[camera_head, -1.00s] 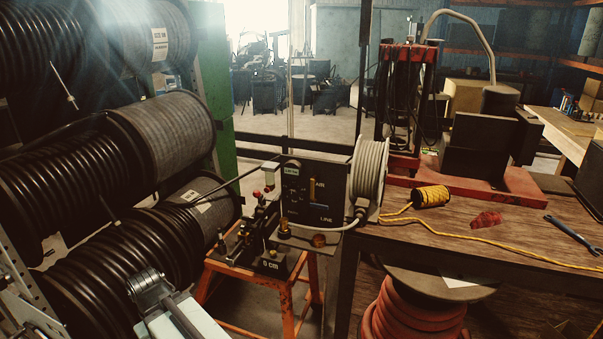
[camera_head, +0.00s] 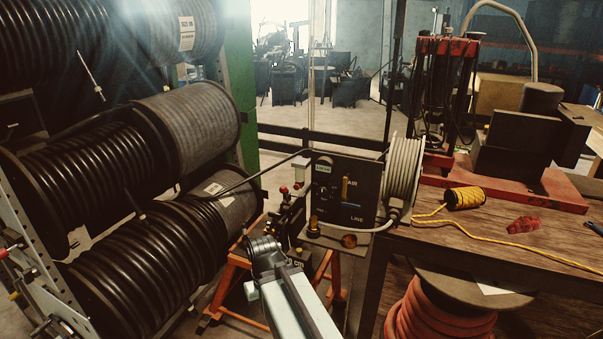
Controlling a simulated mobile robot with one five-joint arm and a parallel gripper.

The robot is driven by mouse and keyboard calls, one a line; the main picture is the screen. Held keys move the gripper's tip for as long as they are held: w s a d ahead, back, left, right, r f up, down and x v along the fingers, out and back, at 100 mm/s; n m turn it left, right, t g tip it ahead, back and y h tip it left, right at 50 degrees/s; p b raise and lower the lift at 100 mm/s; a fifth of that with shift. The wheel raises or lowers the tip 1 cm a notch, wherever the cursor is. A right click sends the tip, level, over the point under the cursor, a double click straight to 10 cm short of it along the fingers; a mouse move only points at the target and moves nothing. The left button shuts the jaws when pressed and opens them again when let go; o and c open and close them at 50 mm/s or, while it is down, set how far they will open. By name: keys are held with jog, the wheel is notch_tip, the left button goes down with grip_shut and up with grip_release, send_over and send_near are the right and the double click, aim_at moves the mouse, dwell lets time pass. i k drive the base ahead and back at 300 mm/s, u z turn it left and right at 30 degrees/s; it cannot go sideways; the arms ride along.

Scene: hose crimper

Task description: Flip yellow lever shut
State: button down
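The yellow lever (camera_head: 345,189) stands upright on the face of a black panel (camera_head: 327,203) marked AIR and LINE. The panel is on the hose crimper, on an orange stand (camera_head: 228,285). My arm reaches in from the bottom centre. Its dark end, where my gripper (camera_head: 264,246) is, lies in front of the crimper, left of and below the lever in the picture. It appears apart from the lever. The fingers cannot be made out, so I cannot tell whether they are open or shut. My arm hides part of the crimper's base and stand.
Large reels of black hose (camera_head: 150,255) fill the left side. A pale hose reel (camera_head: 403,170) stands right of the panel. A wooden bench (camera_head: 440,238) at right holds a yellow cord spool (camera_head: 464,197) and a red rag (camera_head: 523,224). A red hose reel (camera_head: 440,310) sits below.

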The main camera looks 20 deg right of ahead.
aim_at(345, 178)
jog(key=u, duration=0.8)
jog(key=k, duration=0.75)
jog(key=u, duration=0.55)
jog(key=i, duration=1)
